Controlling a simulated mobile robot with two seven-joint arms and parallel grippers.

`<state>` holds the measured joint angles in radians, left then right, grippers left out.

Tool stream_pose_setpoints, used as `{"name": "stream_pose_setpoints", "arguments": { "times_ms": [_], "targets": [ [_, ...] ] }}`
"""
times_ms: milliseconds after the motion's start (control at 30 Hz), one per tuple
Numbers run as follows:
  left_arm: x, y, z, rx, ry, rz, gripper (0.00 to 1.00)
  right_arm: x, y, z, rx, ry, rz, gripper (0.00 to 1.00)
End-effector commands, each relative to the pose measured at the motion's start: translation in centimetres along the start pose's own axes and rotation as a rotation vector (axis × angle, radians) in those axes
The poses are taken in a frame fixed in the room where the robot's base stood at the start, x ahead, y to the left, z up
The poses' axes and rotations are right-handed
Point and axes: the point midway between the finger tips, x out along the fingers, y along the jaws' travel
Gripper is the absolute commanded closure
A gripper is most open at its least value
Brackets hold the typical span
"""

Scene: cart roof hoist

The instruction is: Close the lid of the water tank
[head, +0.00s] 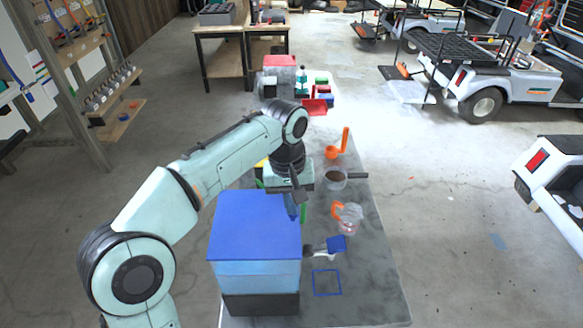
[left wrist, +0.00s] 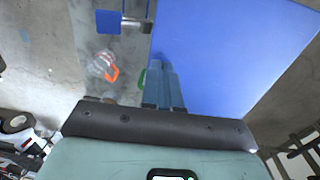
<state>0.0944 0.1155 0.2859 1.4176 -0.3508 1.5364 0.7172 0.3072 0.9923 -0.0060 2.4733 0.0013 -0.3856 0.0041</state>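The water tank (head: 258,275) stands on the near part of the grey table, with a translucent light-blue body and a black base. Its blue lid (head: 252,222) lies over the top and looks flat in the head view; I cannot tell whether a small gap remains. The lid also fills much of the left wrist view (left wrist: 230,50). My left gripper (head: 292,212) points down at the lid's far right corner. Its blue fingers (left wrist: 162,68) are together with nothing seen between them, over or touching the lid's edge. My right gripper is not in view.
Right of the tank are a clear jug with an orange handle (head: 349,219), a blue-headed tool (head: 337,244) and a blue square outline (head: 327,283). A dark-filled pan (head: 336,179) and an orange scoop (head: 333,152) lie farther back. The table's right edge is mostly clear.

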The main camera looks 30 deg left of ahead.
Motion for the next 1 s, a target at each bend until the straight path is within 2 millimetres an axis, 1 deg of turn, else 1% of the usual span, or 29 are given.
{"name": "stream_pose_setpoints", "arguments": {
  "times_ms": [33,167,233,400,500,700,833,1000],
  "targets": [
    [-1.4,0.5,-0.3,0.005,-0.006,0.002,1.0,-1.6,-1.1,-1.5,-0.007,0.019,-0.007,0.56],
    [-4.6,0.0,-0.3,0.001,0.014,0.014,1.0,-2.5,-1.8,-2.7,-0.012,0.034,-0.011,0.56],
    [-5.8,0.2,-0.3,0.003,0.011,0.013,1.0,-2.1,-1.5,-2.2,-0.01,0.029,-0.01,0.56],
    [-9.2,0.4,-0.2,0.003,0.011,0.013,1.0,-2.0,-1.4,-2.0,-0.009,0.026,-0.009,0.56],
    [-10.8,0.5,-0.2,0.003,0.012,0.012,1.0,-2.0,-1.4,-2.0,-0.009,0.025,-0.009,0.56],
    [-12.9,0.6,-0.3,0.002,0.014,0.011,1.0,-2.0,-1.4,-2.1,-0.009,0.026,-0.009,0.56],
    [-13.5,0.6,-0.2,0.002,0.013,0.01,1.0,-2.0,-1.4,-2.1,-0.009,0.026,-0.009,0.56],
    [-13.7,0.6,-0.2,0.001,0.013,0.011,1.0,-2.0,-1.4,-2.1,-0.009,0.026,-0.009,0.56]
  ]
}}
